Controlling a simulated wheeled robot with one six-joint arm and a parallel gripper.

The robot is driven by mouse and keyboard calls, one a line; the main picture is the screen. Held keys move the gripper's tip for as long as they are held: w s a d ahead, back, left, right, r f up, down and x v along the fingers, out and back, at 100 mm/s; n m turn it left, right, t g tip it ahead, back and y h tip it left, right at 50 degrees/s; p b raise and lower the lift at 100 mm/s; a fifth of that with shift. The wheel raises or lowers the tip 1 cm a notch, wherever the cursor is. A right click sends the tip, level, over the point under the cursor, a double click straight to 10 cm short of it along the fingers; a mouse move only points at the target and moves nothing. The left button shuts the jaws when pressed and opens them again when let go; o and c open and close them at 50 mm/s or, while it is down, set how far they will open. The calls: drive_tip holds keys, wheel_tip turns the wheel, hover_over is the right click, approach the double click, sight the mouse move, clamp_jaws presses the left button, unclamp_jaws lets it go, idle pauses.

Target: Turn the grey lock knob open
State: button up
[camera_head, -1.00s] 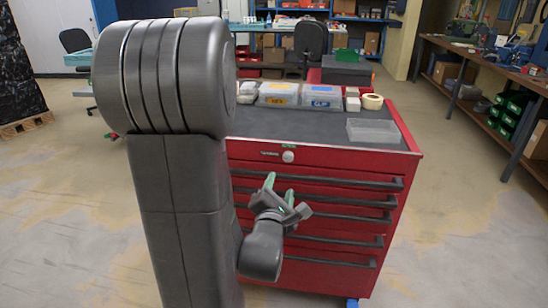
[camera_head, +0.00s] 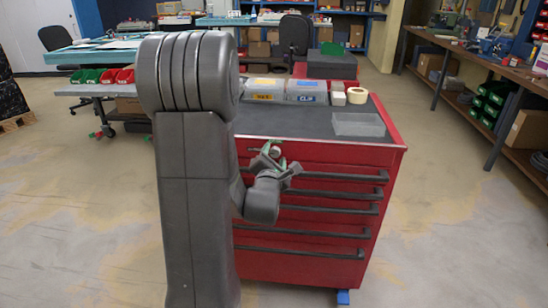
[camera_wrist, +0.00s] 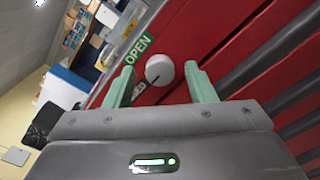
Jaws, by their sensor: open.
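The grey lock knob (camera_wrist: 159,70) is a round light-grey disc on the red front of the tool cabinet (camera_wrist: 232,30). A green OPEN label (camera_wrist: 138,49) is beside it, and a second small label is partly hidden by a finger. My gripper (camera_wrist: 160,86) is open, its two pale green fingers on either side of the knob in the wrist view, with gaps to both. I cannot tell how far the fingertips are from the cabinet front. In the head view my gripper (camera_head: 275,152) is at the top of the cabinet front and the knob (camera_head: 276,150) shows between its fingers.
Black drawer handles (camera_head: 335,175) run across the cabinet front below the knob. A workbench (camera_head: 490,60) stands at the right. The floor right of the cabinet is clear.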

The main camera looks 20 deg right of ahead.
drive_tip(key=c, duration=1)
drive_tip(key=shift+f+b, duration=0.1)
drive_tip(key=shift+b, duration=0.3)
drive_tip(key=m+b, duration=0.3)
drive_tip(key=b, duration=0.1)
drive_tip(key=shift+f+m, duration=0.15)
drive_tip(key=shift+m, duration=0.25)
drive_tip(key=m+b, duration=0.4)
drive_tip(key=shift+m, duration=0.3)
drive_tip(key=m+b, duration=0.4)
drive_tip(key=m, duration=0.1)
drive_tip(key=shift+r+m+b, duration=0.2)
drive_tip(key=shift+m+b, duration=0.95)
drive_tip(key=shift+m, duration=1.15)
